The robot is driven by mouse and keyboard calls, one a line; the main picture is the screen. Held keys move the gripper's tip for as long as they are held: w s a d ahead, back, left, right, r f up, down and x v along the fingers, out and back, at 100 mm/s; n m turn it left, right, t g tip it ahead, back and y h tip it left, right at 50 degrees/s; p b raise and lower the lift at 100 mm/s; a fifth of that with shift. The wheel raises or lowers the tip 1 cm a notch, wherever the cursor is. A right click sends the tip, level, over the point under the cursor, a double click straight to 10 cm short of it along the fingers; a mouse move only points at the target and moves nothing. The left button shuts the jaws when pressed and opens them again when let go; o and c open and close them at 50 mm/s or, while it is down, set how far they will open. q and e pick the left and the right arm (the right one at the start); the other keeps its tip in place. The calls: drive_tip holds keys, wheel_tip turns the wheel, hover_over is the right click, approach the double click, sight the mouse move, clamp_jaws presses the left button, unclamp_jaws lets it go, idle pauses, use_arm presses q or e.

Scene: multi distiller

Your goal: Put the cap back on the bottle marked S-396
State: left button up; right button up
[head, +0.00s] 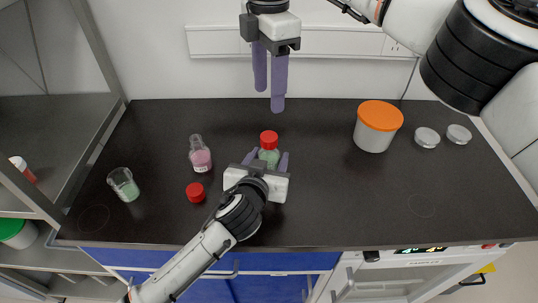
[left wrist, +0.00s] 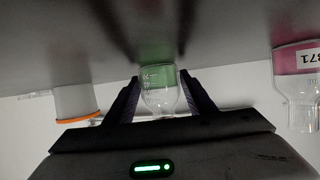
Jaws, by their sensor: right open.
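A bottle with green contents (head: 269,157) stands upright with a red cap (head: 268,138) on top. In the left wrist view the green bottle (left wrist: 160,95) shows upside down, its top hidden. My left gripper (head: 267,160) is open around it, with small gaps at the fingers. An open bottle with pink contents (head: 200,159) stands to the left; its label partly shows in the left wrist view (left wrist: 298,60). A loose red cap (head: 195,192) lies on the counter in front of it. I cannot read S-396 on either bottle. My right gripper (head: 270,100) is open and empty above the back.
A beaker with green contents (head: 124,185) stands at the left of the dark counter (head: 330,205). A white tub with an orange lid (head: 377,128) and two small light round containers (head: 427,137) stand at the right. The front right counter is clear.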

use_arm(q)
drive_tip(key=shift+o, duration=1.3)
drive_tip(key=v, duration=1)
drive_tip(key=shift+s, duration=0.2)
drive_tip(key=shift+s+f, duration=0.1)
